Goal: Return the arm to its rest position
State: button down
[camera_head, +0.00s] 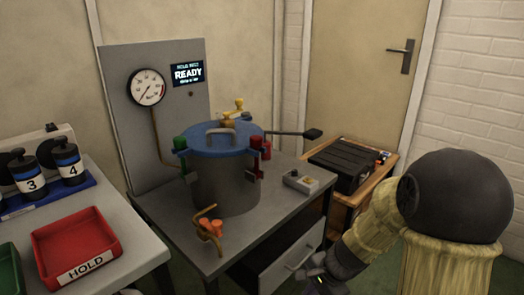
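My arm rises at the right of the head view. Its pale yellow sleeve bends at a large black rounded joint, then slopes down and left.
A gauge (147,87) and a READY display (188,73) are on the back panel. A small switch box (309,182) and a bent brass part (208,228) are on the table. A black case (343,163) sits behind my arm. A red HOLD tray (75,246) is at left.

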jog(key=s+d+r+n+h+p, duration=0.35)
jog(key=s+r+n, duration=0.5)
jog(key=n, duration=0.35)
notch_tip(320, 180, up, 37)
jog(key=p, duration=3.7)
jog(key=shift+a+r, duration=0.15)
jog(key=shift+a, duration=0.15)
